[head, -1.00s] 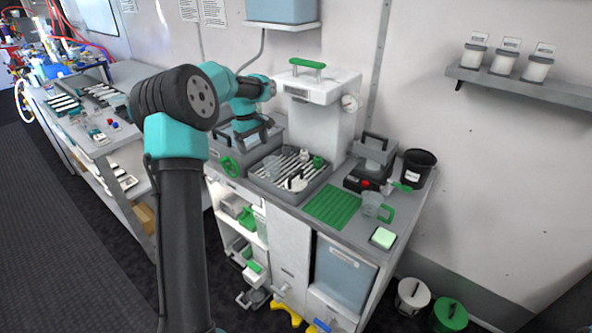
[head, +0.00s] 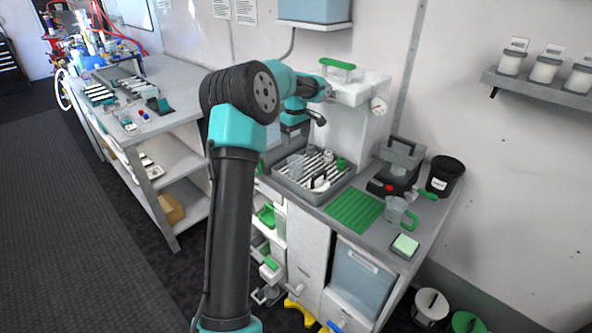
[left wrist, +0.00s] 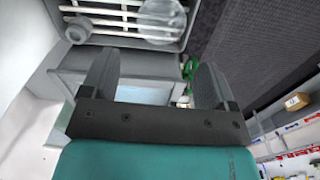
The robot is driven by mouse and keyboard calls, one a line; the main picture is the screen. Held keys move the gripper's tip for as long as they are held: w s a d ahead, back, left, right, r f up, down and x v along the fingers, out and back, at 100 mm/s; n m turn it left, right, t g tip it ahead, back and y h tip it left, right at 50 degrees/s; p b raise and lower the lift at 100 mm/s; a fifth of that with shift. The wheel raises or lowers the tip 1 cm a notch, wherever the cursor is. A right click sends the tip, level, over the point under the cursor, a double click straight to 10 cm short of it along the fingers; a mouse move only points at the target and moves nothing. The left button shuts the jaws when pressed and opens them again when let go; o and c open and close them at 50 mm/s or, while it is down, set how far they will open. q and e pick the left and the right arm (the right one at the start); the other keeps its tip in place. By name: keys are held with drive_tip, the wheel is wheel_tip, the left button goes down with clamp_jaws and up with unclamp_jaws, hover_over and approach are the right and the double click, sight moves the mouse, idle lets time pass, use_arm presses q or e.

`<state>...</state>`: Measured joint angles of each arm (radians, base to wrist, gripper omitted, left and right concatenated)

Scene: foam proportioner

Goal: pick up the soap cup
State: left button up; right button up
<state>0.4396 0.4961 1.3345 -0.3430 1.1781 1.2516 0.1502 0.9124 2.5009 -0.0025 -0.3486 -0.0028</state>
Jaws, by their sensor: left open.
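I cannot tell for sure which vessel is the soap cup. A clear cup with a green handle (head: 398,212) stands on the counter, right of the green mat. A clear round vessel (head: 295,165) sits on the slatted grey tray (head: 318,194); a see-through round shape also shows at the top of the left wrist view (left wrist: 162,14). My left gripper (head: 304,122) is open and empty, above the back of the tray and in front of the white dispenser. Its two fingers stand wide apart in the left wrist view (left wrist: 153,82). My right gripper is out of view.
The white dispenser (head: 352,125) with a gauge stands behind the tray. A green ribbed mat (head: 355,211), a grey-black device (head: 398,165), a black bucket (head: 445,176) and a pale green pad (head: 405,245) are on the counter. Shelves lie below it.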

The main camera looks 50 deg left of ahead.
sight(296, 159)
use_arm(q)
wheel_tip(296, 159, down, 8)
drive_tip(key=shift+r, duration=0.25)
drive_tip(key=shift+s+d+f, duration=0.1)
drive_tip(key=shift+d+f, duration=0.05)
drive_tip(key=shift+f, duration=2.45)
drive_tip(key=c, duration=0.7)
drive_tip(key=shift+r, duration=0.1)
drive_tip(key=shift+r, duration=1.25)
drive_tip(key=s+d, duration=0.3)
drive_tip(key=d, duration=0.1)
drive_tip(key=s+d+r, duration=0.1)
drive_tip(key=s+d, duration=0.3)
drive_tip(key=s+d+r, duration=0.1)
drive_tip(key=s+d, duration=0.2)
drive_tip(key=d, duration=0.1)
drive_tip(key=shift+s+r, duration=0.15)
drive_tip(key=shift+s, duration=0.15)
